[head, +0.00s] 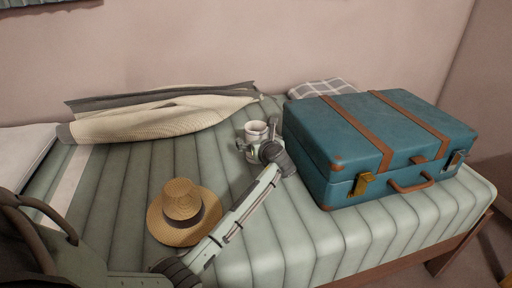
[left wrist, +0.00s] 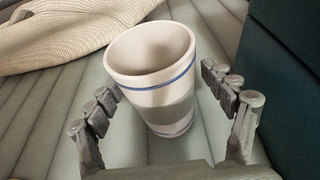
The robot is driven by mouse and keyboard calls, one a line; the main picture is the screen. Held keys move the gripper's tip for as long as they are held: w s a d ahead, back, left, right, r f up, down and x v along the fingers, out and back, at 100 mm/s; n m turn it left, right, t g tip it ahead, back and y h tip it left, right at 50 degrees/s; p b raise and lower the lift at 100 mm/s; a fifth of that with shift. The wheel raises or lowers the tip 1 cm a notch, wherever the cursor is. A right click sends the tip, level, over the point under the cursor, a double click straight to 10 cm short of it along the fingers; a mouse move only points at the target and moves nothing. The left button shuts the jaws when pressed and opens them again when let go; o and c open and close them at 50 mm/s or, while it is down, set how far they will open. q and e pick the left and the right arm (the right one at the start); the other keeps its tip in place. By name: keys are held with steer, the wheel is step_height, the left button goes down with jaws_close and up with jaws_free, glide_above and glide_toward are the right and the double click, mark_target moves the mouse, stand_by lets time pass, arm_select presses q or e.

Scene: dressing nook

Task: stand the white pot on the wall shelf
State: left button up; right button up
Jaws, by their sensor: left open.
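The white pot (head: 257,128) stands on the green quilted bed, just left of the blue suitcase. In the left wrist view the pot (left wrist: 152,82) is an empty, open-topped cup shape with blue lines and a grey band. My left gripper (head: 260,142) is open at the pot. In the left wrist view its fingers (left wrist: 162,100) are spread on either side of the pot, with visible gaps on both sides. I cannot make out a wall shelf. My right gripper is out of view.
The blue suitcase (head: 370,140) with brown straps is close on the right. A straw hat (head: 182,205) lies beside my left arm. A cream garment (head: 160,120) lies behind, and a checked cloth (head: 322,88) is behind the suitcase. A patterned edge (head: 40,3) shows high on the wall.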

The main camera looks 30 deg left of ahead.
arm_select(q)
steer(key=c, duration=1.2)
steer(key=shift+c, duration=1.4)
steer(key=shift+r, duration=0.1)
